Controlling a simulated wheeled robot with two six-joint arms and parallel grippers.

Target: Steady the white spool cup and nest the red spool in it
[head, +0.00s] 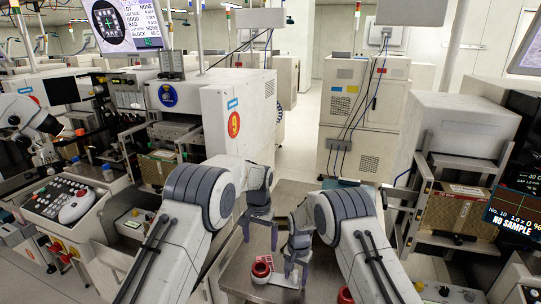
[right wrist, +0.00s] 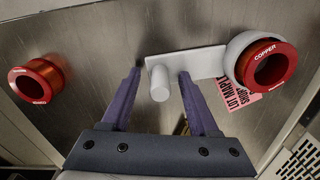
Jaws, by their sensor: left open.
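The white spool cup (right wrist: 233,50) is at the right of the right wrist view, with a flat bar (right wrist: 195,63) leading to an upright white post (right wrist: 159,84). A red spool marked COPPER (right wrist: 268,66) sits in or on the cup's mouth, also seen in the head view (head: 262,268); how deep it sits I cannot tell. My right gripper (right wrist: 159,76) is open, its purple fingers on either side of the post with gaps showing. My left gripper (head: 260,230) is open and empty, above the table behind the cup.
A second red spool (right wrist: 38,80) stands alone on the metal table (right wrist: 85,50), at the left in the right wrist view. A pink label (right wrist: 238,98) lies beside the cup. Grey machines stand behind the table.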

